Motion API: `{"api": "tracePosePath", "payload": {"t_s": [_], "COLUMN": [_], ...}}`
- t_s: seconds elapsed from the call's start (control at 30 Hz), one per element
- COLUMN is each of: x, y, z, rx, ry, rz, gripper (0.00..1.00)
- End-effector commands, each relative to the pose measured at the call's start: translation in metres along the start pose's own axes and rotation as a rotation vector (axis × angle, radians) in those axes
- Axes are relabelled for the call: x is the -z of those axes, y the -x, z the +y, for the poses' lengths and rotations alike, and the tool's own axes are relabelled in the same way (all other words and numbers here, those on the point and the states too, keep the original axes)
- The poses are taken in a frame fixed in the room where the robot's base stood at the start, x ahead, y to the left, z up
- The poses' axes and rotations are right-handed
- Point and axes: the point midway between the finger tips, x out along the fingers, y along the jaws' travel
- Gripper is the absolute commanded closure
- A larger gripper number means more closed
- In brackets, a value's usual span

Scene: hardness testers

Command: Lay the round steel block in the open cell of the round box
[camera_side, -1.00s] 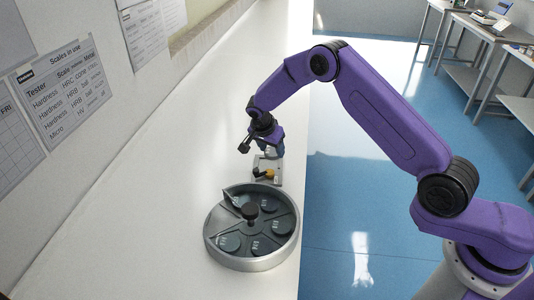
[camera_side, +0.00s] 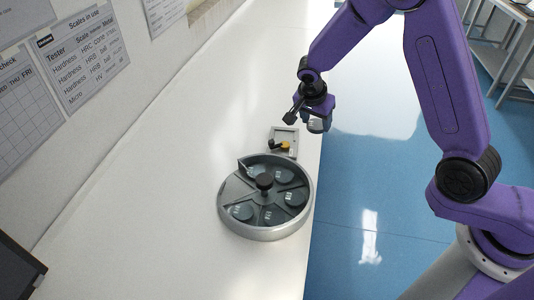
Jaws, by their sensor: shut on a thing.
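The round box (camera_side: 243,231) is a grey metal drum on the white bench, with a dark central knob (camera_side: 264,181) and a clear segmented cover. Dark round blocks with pale labels show in several cells. A wedge-shaped gap in the cover shows at the upper left of the box, towards the wall. My gripper (camera_side: 309,121) is beyond the box and to its upper right, above the bench's right side. It is shut on a small grey piece, the steel block (camera_side: 319,125), partly hidden by the fingers.
The bench (camera_side: 150,200) is clear to the left. Its right edge drops to the blue floor. A dark panel (camera_side: 18,270) stands at the lower left.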

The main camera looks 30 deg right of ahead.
Motion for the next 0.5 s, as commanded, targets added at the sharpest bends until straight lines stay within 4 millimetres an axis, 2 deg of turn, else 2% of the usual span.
{"api": "tracePosePath", "payload": {"t_s": [0.17, 0.3, 0.5], "x": [-0.033, -0.081, -0.154], "y": [0.01, 0.025, 0.049], "z": [-0.028, -0.06, -0.093], "rx": [0.053, 0.122, 0.215], "ry": [0.113, 0.268, 0.476], "rz": [-0.001, -0.002, -0.003], "gripper": [0.9, 0.9, 0.9]}}
